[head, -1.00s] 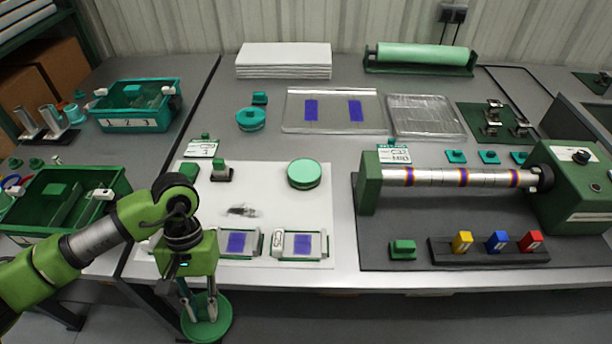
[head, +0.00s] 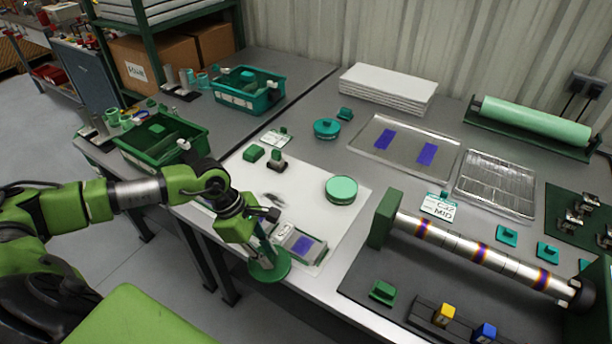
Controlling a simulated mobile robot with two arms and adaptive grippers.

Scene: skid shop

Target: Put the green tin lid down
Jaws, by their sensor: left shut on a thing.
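My left gripper (head: 264,247) points down at the front edge of the white mat (head: 352,218). It is shut on the green tin lid (head: 268,268), a flat dark green disc below the fingers. The lid overlaps the table's front edge in the picture; its height over the table is hard to judge. A round green tin (head: 341,189) with a paler top stands on the mat, behind and to the right of the lid. My right gripper is not in view.
A framed plate with a blue patch (head: 302,246) lies just right of the lid. A small dark stand (head: 277,161) and a green block (head: 253,153) are at the mat's back left. A roller machine (head: 480,255) stands right. The mat around the tin has bare room.

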